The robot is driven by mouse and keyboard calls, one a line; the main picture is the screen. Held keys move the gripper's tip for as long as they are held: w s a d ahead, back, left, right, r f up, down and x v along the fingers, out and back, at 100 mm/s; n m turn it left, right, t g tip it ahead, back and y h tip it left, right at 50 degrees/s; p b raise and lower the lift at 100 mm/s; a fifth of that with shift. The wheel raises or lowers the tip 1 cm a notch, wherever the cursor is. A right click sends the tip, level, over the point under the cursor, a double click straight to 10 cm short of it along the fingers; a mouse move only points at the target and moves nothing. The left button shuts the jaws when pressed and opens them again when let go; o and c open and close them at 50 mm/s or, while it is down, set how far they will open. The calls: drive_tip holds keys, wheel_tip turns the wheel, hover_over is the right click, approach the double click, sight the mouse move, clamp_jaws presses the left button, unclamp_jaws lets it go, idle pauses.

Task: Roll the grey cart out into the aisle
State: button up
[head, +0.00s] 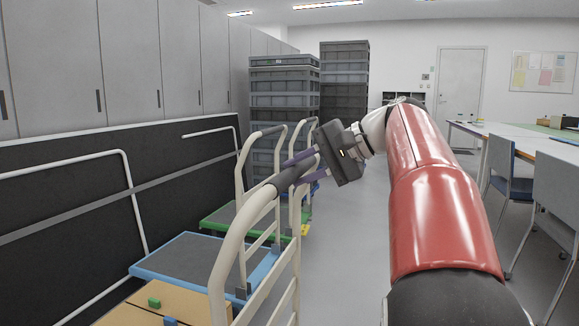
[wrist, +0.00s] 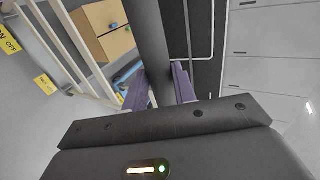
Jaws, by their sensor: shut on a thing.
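My gripper (head: 296,169) is shut on the dark grip (head: 268,190) of the nearest cart's cream tube handle (head: 226,262). In the wrist view the dark grip (wrist: 151,35) runs between my two purple fingers (wrist: 160,88). A light brown box (head: 135,314) with small green and blue pieces on it stands low beside this handle. The box also shows in the wrist view (wrist: 101,32).
A blue-edged cart (head: 205,262) and a green-edged cart (head: 222,216) stand farther along the black panel (head: 60,215). Stacked grey crates (head: 284,100) rise behind. The aisle floor (head: 345,225) is clear beside the carts. Blue chairs (head: 505,185) and tables (head: 520,140) line the right.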

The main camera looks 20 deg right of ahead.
drive_tip(key=s+d, duration=0.1)
drive_tip(key=s+d+p, duration=0.1)
drive_tip(key=d, duration=0.1)
drive_tip(key=s+d, duration=0.1)
drive_tip(key=shift+s+d, duration=0.25)
drive_tip(key=shift+d, duration=0.15)
drive_tip(key=o, duration=1.3)
drive_tip(key=p+v, duration=0.7)
drive_tip(key=v, duration=0.3)
drive_tip(key=shift+f+p, duration=0.1)
drive_tip(key=shift+p, duration=0.3)
